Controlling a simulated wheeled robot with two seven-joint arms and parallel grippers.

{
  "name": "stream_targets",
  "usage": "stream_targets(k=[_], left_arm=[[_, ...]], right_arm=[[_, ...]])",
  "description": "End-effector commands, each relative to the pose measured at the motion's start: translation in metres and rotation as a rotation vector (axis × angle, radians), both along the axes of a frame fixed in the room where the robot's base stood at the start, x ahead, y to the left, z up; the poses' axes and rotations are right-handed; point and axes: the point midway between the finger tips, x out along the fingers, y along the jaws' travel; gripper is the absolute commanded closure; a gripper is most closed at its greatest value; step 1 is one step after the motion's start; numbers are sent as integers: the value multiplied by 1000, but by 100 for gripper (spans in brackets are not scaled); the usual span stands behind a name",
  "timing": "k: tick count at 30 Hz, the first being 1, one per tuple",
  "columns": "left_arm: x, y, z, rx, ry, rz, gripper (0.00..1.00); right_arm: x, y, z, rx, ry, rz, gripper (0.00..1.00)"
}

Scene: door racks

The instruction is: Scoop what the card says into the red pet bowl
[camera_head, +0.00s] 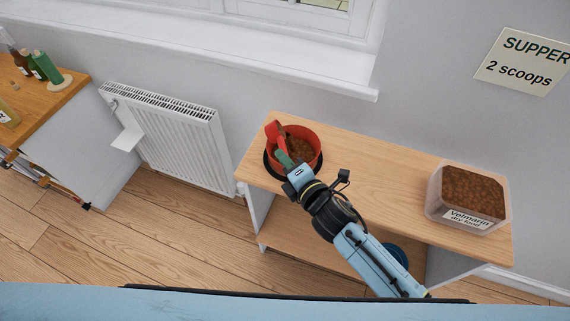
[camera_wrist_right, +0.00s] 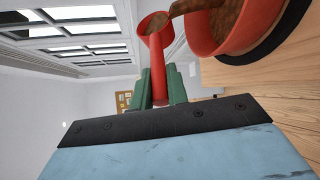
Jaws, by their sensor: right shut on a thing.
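The red pet bowl (camera_head: 318,160) stands on a dark round mat at the left end of the wooden shelf top and holds brown dry food. My right gripper (camera_head: 287,163) has green fingertips shut on the handle of a red scoop (camera_head: 273,132). The scoop is tilted over the bowl's left side. In the right wrist view brown food runs from the scoop (camera_wrist_right: 157,50) into the bowl (camera_wrist_right: 200,40). A clear tub (camera_head: 470,195) labelled "Velmarin dry food" stands at the right end, full of brown food. The wall card (camera_head: 522,62) reads "SUPPER 2 scoops". My left gripper is out of view.
The shelf top (camera_head: 385,165) is clear between bowl and tub. A blue round item (camera_head: 397,255) shows partly on the lower shelf, behind my right arm. A white radiator (camera_head: 178,140) is on the wall to the left. A counter (camera_head: 45,95) with bottles stands at far left.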

Motion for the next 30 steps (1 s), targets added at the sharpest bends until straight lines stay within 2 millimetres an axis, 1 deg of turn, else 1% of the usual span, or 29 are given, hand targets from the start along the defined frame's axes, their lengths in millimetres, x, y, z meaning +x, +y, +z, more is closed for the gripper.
stream_targets(k=[1, 19, 26, 30], left_arm=[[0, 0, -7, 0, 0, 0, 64], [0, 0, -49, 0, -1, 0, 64], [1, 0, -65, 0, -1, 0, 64], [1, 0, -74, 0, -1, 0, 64]], right_arm=[[0, -1, -3, 34, 7, -3, 100], [5, -13, -7, 411, 111, -32, 100], [4, -21, -10, 682, 184, -62, 100], [3, -28, -12, 872, 236, -84, 100]])
